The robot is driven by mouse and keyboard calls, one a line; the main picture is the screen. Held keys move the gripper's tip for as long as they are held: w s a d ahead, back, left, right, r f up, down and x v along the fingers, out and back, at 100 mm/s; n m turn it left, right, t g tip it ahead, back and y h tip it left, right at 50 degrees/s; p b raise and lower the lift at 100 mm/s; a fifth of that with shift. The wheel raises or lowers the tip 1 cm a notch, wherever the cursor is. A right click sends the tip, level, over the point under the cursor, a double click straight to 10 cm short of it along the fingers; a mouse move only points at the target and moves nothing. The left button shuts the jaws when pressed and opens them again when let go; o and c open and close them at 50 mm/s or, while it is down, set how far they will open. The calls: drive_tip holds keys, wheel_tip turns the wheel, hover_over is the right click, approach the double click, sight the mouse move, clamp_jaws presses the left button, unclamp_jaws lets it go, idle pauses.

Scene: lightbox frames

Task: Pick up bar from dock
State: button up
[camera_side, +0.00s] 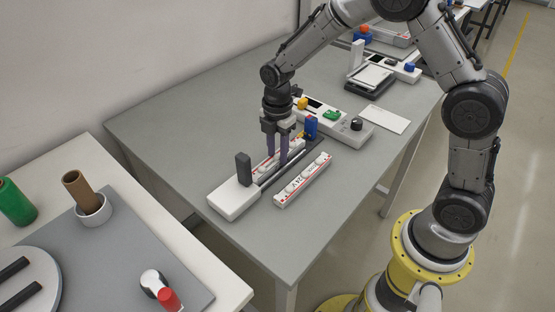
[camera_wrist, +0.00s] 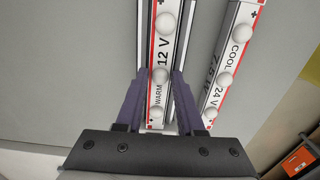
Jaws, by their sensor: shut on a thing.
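The bar between my fingers is a white light bar with red edges, round white domes and the label "12 V WARM" (camera_wrist: 163,48); in the side view it shows partly behind my fingers (camera_side: 262,167). It lies along the dock (camera_side: 232,199), a long white base with a dark upright post at its near end. Whether the bar sits down in the dock or is slightly lifted, I cannot tell. My gripper (camera_side: 277,157) points down over the dock, its purple fingers shut on the bar's two sides; the fingers also show in the wrist view (camera_wrist: 159,80).
A second bar, labelled "COOL 24 V" (camera_wrist: 222,80), lies close right of the dock (camera_side: 302,181). A blue block (camera_side: 311,126) stands at the dock's far end. Behind is a white control box (camera_side: 349,129) with coloured knobs. The grey table is clear at front right.

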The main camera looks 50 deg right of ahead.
clamp_jaws()
drive_tip(key=shift+r, duration=0.1)
